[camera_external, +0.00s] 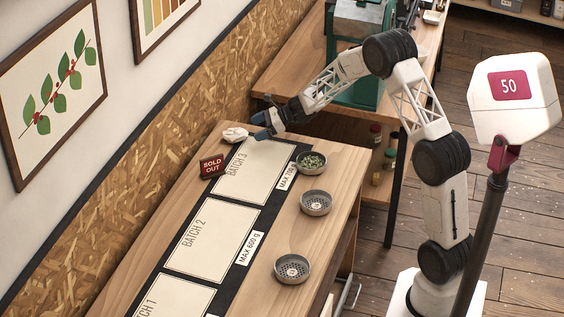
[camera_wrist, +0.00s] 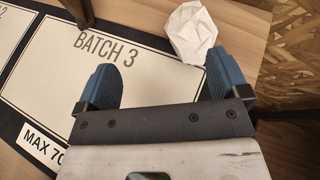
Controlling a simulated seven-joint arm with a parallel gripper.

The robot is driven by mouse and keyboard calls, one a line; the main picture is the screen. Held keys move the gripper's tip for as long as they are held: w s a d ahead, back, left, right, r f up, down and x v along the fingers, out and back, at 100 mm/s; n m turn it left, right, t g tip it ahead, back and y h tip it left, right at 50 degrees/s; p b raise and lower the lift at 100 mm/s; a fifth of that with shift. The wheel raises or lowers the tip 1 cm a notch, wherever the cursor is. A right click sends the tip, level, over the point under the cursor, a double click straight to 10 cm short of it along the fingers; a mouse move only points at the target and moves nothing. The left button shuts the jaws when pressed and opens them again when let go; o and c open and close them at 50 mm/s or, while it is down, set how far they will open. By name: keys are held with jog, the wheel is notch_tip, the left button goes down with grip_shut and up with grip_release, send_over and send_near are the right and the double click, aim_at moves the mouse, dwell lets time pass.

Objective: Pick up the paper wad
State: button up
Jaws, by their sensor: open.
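The paper wad (camera_external: 235,134) is a crumpled white lump on the far end of the wooden table, by the wall-side corner above the batch 3 panel. In the wrist view the paper wad (camera_wrist: 191,32) lies ahead of the fingers, nearer the right finger. My gripper (camera_external: 262,125) is just to the right of the wad in the external view. In the wrist view my gripper (camera_wrist: 163,84) shows two blue fingers spread apart with nothing between them. Whether the right finger touches the wad, I cannot tell.
A red sold out sign (camera_external: 212,167) stands near the wad. Metal bowls (camera_external: 316,203) line the table's right side, one holding green beans (camera_external: 312,161). The batch 3 panel (camera_wrist: 60,62) is bare. The particle-board wall (camera_external: 180,125) runs close behind the wad.

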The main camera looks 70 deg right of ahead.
aim_at(242, 132)
jog(key=shift+m+t+h, duration=0.4)
jog(key=shift+m, duration=0.4)
jog(key=d, duration=0.1)
jog(key=d+f, duration=0.2)
jog(key=shift+w+d+f, duration=0.1)
jog(key=shift+w+d, duration=0.15)
jog(key=shift+d, duration=0.1)
jog(key=shift+w, duration=0.1)
jog(key=shift+x, duration=1.2)
jog(key=shift+a+f, duration=0.1)
jog(key=shift+a, duration=0.05)
jog(key=shift+x, duration=2.55)
